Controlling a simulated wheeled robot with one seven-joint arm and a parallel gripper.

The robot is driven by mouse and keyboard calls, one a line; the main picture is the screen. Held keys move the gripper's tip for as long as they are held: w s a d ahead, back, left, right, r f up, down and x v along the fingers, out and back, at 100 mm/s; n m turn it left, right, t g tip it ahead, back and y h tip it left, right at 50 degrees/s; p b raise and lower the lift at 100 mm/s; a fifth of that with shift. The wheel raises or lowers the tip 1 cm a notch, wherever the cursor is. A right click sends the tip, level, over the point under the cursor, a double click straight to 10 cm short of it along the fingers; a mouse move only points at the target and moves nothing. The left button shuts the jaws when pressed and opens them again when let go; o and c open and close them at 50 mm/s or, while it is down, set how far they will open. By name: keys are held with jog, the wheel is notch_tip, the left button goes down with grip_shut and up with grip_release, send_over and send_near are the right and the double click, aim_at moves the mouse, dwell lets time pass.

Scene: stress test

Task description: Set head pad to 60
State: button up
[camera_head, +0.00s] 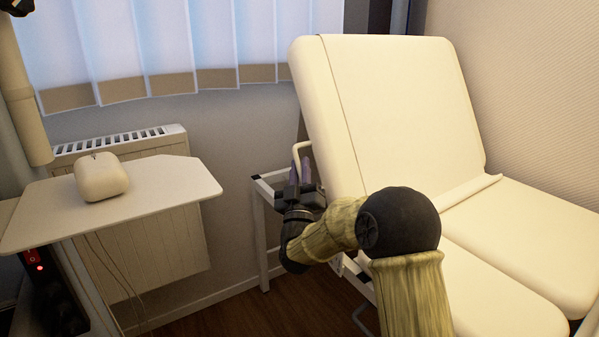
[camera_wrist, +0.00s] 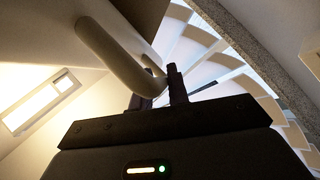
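The head pad (camera_head: 390,110) is the cream upper section of a padded couch, tilted up steeply. A cream bent-tube handle (camera_head: 301,150) sticks out at its left side. It shows large in the wrist view (camera_wrist: 115,55), running down to my fingertips. My gripper (camera_head: 300,171) is at this handle, beside the pad's left edge. In the wrist view its two dark fingers (camera_wrist: 160,90) stand a little apart, with the bend of the tube at the gap. The tube hides part of the left finger. I cannot tell whether the fingers press on it.
The flat couch seat (camera_head: 530,225) lies to the right. A white frame (camera_head: 263,235) stands below the handle. At left are a small white table (camera_head: 165,185) with a rounded cream object (camera_head: 101,178) and a radiator (camera_head: 165,245). Wooden floor (camera_head: 270,310) is open between table and couch.

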jog(key=shift+o, duration=1.4)
jog(key=shift+s+d+r, duration=0.1)
jog(key=shift+r, duration=0.1)
jog(key=shift+f, duration=0.1)
jog(key=shift+f, duration=0.1)
jog(key=shift+s+f, duration=0.15)
jog(key=shift+s, duration=0.05)
jog(key=b+v, duration=0.4)
jog(key=v, duration=1.2)
jog(key=shift+s, duration=0.35)
jog(key=shift+d+f, duration=0.1)
jog(key=shift+f, duration=0.1)
